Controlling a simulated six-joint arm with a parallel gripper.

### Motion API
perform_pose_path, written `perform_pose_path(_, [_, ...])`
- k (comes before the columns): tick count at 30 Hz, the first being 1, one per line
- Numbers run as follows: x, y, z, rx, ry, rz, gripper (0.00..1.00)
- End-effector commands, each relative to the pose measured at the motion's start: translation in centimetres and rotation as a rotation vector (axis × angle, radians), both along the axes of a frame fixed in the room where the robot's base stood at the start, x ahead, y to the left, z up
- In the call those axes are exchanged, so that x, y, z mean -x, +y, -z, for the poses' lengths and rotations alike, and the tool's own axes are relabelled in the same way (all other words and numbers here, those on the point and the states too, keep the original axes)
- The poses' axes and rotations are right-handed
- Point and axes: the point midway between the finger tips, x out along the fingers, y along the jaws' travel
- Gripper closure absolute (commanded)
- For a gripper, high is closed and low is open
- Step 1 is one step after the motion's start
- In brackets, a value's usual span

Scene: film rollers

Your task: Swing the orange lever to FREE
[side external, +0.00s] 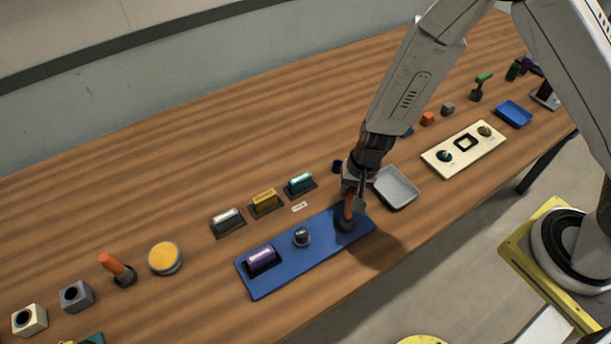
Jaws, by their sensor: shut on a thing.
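A blue panel (290,267) lies on the table at the centre. An orange lever (348,212) with a dark round base stands at its right end. My gripper (351,194) points down and is shut on the upper part of this lever, hiding its top. The lever looks close to upright. A purple roller (262,259) sits at the panel's left end, and a dark knob with a pale top (301,236) stands between roller and lever. No FREE mark is readable.
Silver (228,220), yellow (265,199) and teal (300,182) rollers sit in dark holders behind the panel. A grey tray (396,188) is close right of my gripper. Another orange-handled lever (115,265) and a yellow-topped disc (165,258) stand left. A cream panel (436,160) lies right.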

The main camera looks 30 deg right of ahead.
Motion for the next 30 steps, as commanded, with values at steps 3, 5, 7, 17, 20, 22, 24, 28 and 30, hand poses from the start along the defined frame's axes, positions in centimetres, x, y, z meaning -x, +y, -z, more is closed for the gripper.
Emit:
perform_pose_path(3, [-0.4, -0.3, -0.1, 0.004, -0.013, 0.007, 1.00])
perform_pose_path(5, [-0.4, -0.3, -0.1, 0.004, -0.013, 0.007, 1.00])
perform_pose_path(7, [-0.4, -0.3, -0.1, 0.004, -0.013, 0.007, 1.00])
perform_pose_path(17, [-0.6, -0.1, -0.1, 0.004, -0.014, -0.027, 1.00])
perform_pose_path(20, [-0.8, 0.1, -0.1, 0.004, -0.014, -0.060, 1.00])
perform_pose_path(22, [-1.0, 0.3, -0.1, 0.003, -0.016, -0.092, 1.00])
perform_pose_path(24, [-1.1, 0.5, -0.1, 0.003, -0.017, -0.132, 1.00])
perform_pose_path(28, [-1.5, 1.0, -0.1, 0.004, -0.017, -0.225, 1.00])
perform_pose_path(30, [-1.6, 1.4, -0.1, 0.003, -0.017, -0.282, 1.00])
